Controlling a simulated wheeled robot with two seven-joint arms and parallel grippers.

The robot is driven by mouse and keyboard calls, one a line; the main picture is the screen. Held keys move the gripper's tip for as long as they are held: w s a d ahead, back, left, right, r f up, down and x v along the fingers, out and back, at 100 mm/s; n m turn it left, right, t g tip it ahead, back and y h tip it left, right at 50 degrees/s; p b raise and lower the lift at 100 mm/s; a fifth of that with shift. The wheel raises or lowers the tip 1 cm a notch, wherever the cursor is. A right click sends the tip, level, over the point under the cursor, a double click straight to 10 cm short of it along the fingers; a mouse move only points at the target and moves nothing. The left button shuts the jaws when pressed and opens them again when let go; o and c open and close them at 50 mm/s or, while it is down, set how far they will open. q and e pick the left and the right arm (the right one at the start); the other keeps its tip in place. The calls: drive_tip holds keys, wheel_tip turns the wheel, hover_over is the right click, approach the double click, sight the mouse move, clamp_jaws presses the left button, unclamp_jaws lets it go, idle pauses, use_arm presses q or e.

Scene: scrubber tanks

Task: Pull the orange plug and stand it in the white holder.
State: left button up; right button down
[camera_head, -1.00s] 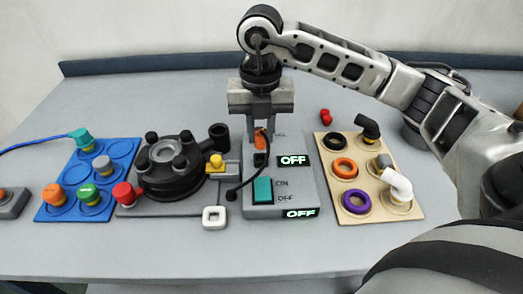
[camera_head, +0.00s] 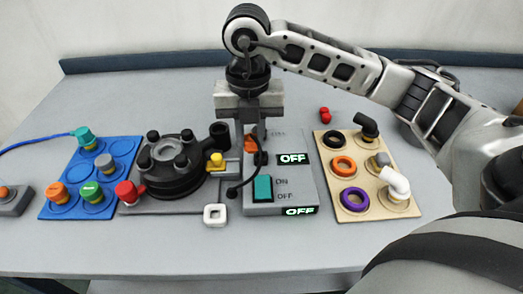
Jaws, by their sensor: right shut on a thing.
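The orange plug (camera_head: 250,143) is at the upper left part of the grey switch box (camera_head: 293,185). My right gripper (camera_head: 254,132) points down over it and is shut on it, and the fingers hide part of it. A black cord end (camera_head: 261,158) shows just below the plug. I cannot tell whether the plug is clear of its socket. The white holder (camera_head: 215,214), a small square block with a dark opening, stands empty on the table left of the box's near end. My left gripper is not in view.
The box has a teal switch (camera_head: 263,188) and two OFF displays. A black round pump unit (camera_head: 172,168) and a blue tray (camera_head: 59,208) with caps stand left. A beige board (camera_head: 334,199) with rings and elbow fittings stands right. The near table strip is clear.

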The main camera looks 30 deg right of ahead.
drive_tip(key=s+a+p, duration=0.1)
drive_tip(key=s+a, duration=0.3)
drive_tip(key=a, duration=0.7)
drive_tip(key=shift+a, duration=0.1)
